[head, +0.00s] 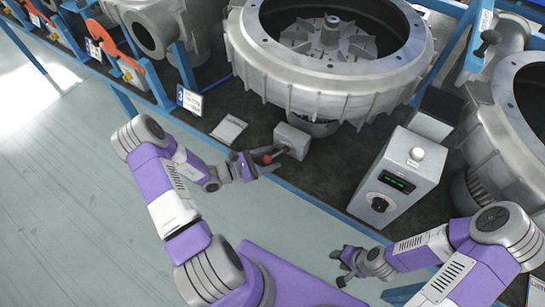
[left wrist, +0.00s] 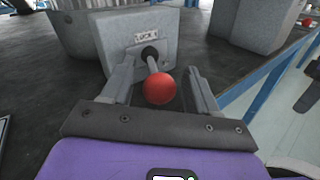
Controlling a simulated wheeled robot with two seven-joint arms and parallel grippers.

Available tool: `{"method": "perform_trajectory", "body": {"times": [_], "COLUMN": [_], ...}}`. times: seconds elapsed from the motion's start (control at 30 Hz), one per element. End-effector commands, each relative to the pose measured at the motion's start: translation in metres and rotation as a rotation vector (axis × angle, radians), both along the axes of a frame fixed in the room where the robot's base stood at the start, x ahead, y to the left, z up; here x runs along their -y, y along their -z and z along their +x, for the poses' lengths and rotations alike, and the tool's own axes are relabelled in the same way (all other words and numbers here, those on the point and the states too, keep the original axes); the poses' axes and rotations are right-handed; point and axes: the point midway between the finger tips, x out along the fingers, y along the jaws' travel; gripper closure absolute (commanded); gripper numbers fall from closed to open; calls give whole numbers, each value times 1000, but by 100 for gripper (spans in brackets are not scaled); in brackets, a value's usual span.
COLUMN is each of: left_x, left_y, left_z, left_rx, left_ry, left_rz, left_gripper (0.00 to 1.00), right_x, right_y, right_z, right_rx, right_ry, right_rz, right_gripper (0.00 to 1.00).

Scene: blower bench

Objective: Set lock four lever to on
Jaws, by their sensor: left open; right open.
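The lock four lever is a short metal rod with a red ball knob (left wrist: 160,88), coming out of a small grey box (left wrist: 125,35) with a LOCK label whose number I cannot read clearly. In the head view the knob (head: 267,159) is at the front of the grey box (head: 292,140). My left gripper (left wrist: 160,85) is open, with one finger on each side of the knob; I cannot tell whether either touches it. It also shows in the head view (head: 262,165). My right gripper (head: 342,267) is open and empty, low in front of the bench.
A large round blower housing (head: 330,100) stands behind the grey box. A control box (head: 397,180) with a green display and a dial stands to the right. A flat plate (head: 229,129) lies to the left. A blue rail (head: 320,204) runs along the bench's front edge.

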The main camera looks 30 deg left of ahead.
Motion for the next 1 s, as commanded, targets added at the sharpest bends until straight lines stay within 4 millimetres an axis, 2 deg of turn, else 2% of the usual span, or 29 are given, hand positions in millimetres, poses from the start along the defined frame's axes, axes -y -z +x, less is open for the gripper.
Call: {"method": "perform_trajectory", "body": {"times": [0.13, 0.4, 0.47, 0.8, 1.0], "left_x": [7, 8, 8, 8, 8], "left_y": [0, 0, 0, 0, 0], "left_z": [8, 9, 9, 9, 9], "left_rx": [0, 0, 0, -1, -2], "left_ry": [1, 1, 1, 1, 1], "left_rz": [2, 2, 2, 1, 1], "left_gripper": [41, 41, 48, 100, 100], "right_x": [0, 0, 0, 0, 0], "right_y": [2, 1, 1, 1, 1], "right_z": [0, 0, 0, 0, 0], "right_rx": [1, 1, 1, 1, 1], "right_ry": [0, 0, 0, 0, 0], "right_rz": [0, 0, 0, 0, 0], "right_gripper": [57, 57, 57, 57, 57]}}
